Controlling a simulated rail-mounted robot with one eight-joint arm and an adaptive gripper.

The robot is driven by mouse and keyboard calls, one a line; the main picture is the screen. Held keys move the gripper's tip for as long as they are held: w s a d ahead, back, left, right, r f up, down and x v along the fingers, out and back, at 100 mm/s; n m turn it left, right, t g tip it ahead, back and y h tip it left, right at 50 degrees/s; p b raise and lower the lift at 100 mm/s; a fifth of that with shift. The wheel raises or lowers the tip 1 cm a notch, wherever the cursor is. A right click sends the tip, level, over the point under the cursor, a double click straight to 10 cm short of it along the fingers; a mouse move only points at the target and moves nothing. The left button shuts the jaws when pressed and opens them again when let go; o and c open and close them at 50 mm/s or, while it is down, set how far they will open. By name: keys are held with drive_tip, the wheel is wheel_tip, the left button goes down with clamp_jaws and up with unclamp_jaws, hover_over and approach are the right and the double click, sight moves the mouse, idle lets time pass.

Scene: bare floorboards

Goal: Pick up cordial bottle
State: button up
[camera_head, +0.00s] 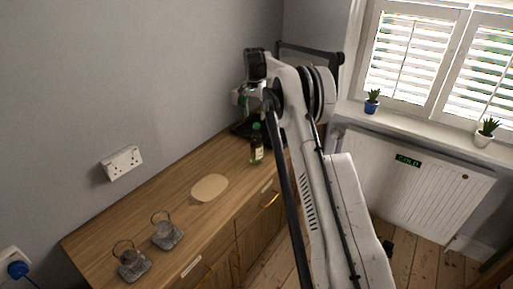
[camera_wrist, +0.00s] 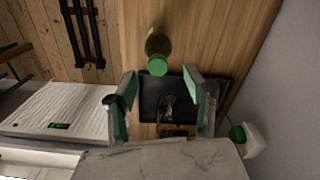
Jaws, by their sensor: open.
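The cordial bottle (camera_head: 257,145) is dark green with a green cap and a pale label. It stands upright on the wooden sideboard near its far end in the head view. In the wrist view the bottle (camera_wrist: 158,52) is seen from above, cap towards the camera, beyond the fingertips. My gripper (camera_wrist: 160,84) is open, its two green-padded fingers spread with nothing held between them. The bottle lies apart from the fingers. In the head view my gripper is partly hidden by my arm, above the far end of the sideboard.
A dark tray (camera_wrist: 227,91) with a clear glass item (camera_wrist: 168,108) lies under the fingers. A wall stands behind; a radiator (camera_head: 410,190) is to the right.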

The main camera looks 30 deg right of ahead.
sight(256, 124)
drive_tip(key=shift+w+d+f+p, duration=0.15)
drive_tip(key=shift+f+p, duration=0.1)
drive_tip(key=shift+f, duration=0.95)
drive_tip(key=shift+s+d+f+p, duration=0.1)
drive_tip(key=shift+f+p, duration=0.2)
drive_tip(key=shift+f, duration=0.85)
drive_tip(key=shift+w+d+f+p, duration=0.15)
drive_tip(key=shift+f+p, duration=0.1)
drive_tip(key=shift+f, duration=0.95)
drive_tip(key=shift+s, duration=0.15)
clamp_jaws()
